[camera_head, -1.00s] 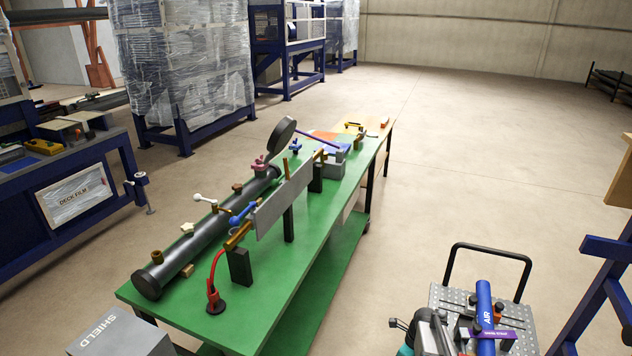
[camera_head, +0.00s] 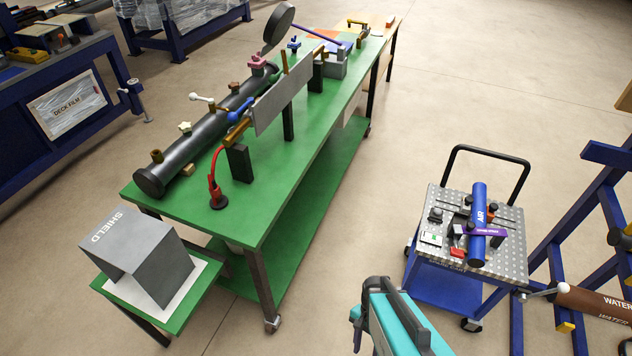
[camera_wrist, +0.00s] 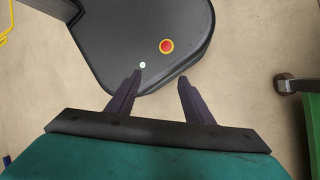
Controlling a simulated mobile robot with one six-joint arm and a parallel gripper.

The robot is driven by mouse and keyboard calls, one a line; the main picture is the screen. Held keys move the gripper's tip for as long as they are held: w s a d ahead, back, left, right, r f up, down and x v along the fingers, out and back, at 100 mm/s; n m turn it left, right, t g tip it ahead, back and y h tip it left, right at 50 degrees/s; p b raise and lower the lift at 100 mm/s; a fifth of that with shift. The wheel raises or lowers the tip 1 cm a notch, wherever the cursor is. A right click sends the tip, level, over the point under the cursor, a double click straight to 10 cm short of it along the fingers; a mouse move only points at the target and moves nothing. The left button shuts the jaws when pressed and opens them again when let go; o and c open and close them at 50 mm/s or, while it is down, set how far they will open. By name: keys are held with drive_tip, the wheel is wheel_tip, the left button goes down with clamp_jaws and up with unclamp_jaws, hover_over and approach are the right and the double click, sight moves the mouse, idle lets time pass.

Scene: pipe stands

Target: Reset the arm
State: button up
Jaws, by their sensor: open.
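In the wrist view my gripper (camera_wrist: 158,98) is open, its two dark fingers apart with nothing between them. Below and beyond the fingers is a dark rounded base, mine, with a red button ringed in yellow. In the head view a teal and dark part of my arm shows at the bottom, right of centre. The fingertips cannot be made out there.
A green table (camera_head: 262,205) bears a dark pipe (camera_head: 205,138) with valves. A grey SHIELD box (camera_head: 150,262) stands on a low green stand. A perforated cart (camera_head: 443,203) holds a blue AIR cylinder (camera_head: 478,215). Floor between table and cart is clear.

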drive_tip(key=s+n, duration=0.1)
drive_tip(key=n, duration=0.2)
drive_tip(key=r+n, duration=0.1)
drive_tip(key=n, duration=0.2)
drive_tip(key=s+d+n, duration=0.1)
drive_tip(key=n, duration=0.2)
drive_tip(key=shift+s+r, duration=0.3)
idle(0.5)
